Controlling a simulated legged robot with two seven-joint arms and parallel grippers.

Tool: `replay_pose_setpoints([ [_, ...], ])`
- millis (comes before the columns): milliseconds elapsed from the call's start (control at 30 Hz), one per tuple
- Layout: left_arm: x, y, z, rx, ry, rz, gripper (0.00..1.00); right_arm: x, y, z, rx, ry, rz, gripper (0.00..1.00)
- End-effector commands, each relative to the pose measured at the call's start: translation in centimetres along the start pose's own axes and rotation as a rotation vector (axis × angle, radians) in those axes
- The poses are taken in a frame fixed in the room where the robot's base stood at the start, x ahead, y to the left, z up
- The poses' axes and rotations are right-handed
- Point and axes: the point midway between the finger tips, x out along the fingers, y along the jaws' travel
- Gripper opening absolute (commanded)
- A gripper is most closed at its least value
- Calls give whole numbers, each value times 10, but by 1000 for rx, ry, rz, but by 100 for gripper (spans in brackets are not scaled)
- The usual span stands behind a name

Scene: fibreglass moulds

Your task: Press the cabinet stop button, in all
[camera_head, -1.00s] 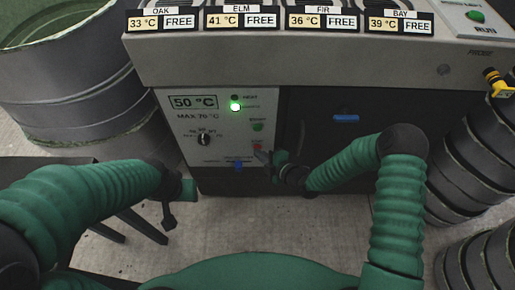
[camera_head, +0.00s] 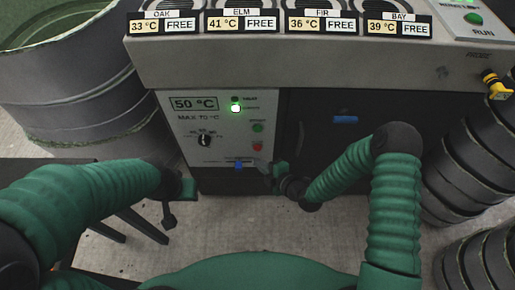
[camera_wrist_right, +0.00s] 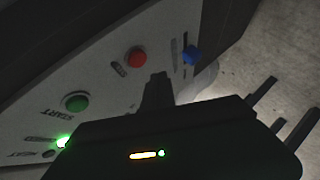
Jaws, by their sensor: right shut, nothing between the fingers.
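The red stop button (camera_head: 257,146) is on the white cabinet panel (camera_head: 190,130), below the green start button (camera_head: 258,127). In the right wrist view the red button (camera_wrist_right: 135,57) is fully visible, just beyond my fingertips. My right gripper (camera_head: 267,169) is shut and empty, below the red button and apart from it in the head view. Its dark fingers also show in the right wrist view (camera_wrist_right: 158,87). My left gripper (camera_head: 169,214) hangs left of the cabinet, away from the panel; its fingers are too dark to read.
A green lamp (camera_head: 235,108) is lit above the buttons. The display (camera_head: 194,103) reads 50 °C. A dial (camera_head: 204,140) and a blue part (camera_head: 240,165) are also on the panel. Large drums (camera_head: 70,80) stand at the left, and more stand at the right.

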Motion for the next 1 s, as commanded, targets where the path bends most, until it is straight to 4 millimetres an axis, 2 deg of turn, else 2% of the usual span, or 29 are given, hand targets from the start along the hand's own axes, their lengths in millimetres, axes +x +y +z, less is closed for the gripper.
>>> replay_pose_setpoints([
  [300,-5,0,-1,0,0,0,36,-20,-14,-15,0,1,-1,0],
  [1000,-5,0,-1,0,0,0,36,-20,-14,-15,-1,0,0,0],
])
